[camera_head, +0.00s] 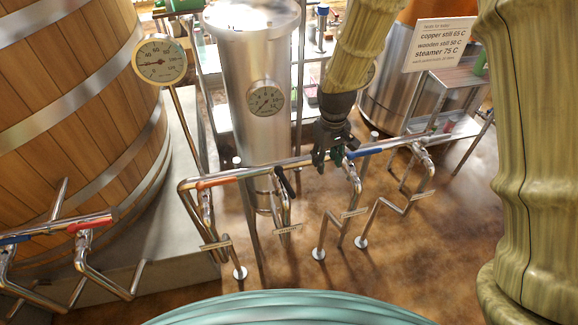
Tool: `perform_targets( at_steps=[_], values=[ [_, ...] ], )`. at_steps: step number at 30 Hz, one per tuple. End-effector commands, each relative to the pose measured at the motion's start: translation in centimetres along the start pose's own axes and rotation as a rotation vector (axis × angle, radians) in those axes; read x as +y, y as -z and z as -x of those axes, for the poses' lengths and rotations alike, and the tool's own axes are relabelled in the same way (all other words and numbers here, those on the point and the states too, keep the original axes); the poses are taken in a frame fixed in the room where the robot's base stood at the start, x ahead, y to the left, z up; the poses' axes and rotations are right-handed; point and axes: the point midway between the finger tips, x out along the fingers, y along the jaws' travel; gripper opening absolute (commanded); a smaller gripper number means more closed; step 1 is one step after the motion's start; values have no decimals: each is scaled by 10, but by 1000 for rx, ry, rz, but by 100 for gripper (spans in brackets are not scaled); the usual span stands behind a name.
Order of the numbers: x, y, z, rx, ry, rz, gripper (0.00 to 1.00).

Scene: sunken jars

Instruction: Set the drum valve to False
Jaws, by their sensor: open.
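A steel pipe manifold (250,172) runs across the middle with several valves on it. A black lever (285,183) is tilted off the pipe in the middle. A blue lever (369,151) lies along the pipe at the right. Small tags hang on the pipes below, too small to read, so I cannot tell which valve is the drum's. My gripper (327,160) points down at the manifold, between the black and blue levers, close to the blue one. It is open and appears empty; contact with the pipe is unclear.
A steel column (255,95) with a gauge (265,99) stands behind the manifold. A wooden vat (70,120) and another gauge (160,61) are at left. More pipes with a red lever (90,225) are at lower left. A sign (437,44) lists still temperatures.

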Motion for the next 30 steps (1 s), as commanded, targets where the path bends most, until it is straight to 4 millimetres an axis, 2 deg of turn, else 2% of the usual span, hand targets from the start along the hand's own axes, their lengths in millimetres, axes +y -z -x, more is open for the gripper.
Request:
perform_targets(
  at_steps=[1, 3, 6, 9, 17, 28, 30],
  values=[
    [-25, 5, 1, -5, 1, 6, 40],
    [-55, 10, -1, -9, 5, 1, 40],
    [-87, 14, -4, -15, 10, -5, 40],
    [-106, 15, -5, -18, 13, -10, 40],
    [-113, 15, -20, -20, 15, -14, 40],
    [-113, 14, -64, -20, 14, -14, 40],
    [-112, 15, -57, -19, 14, -14, 40]
  ],
)
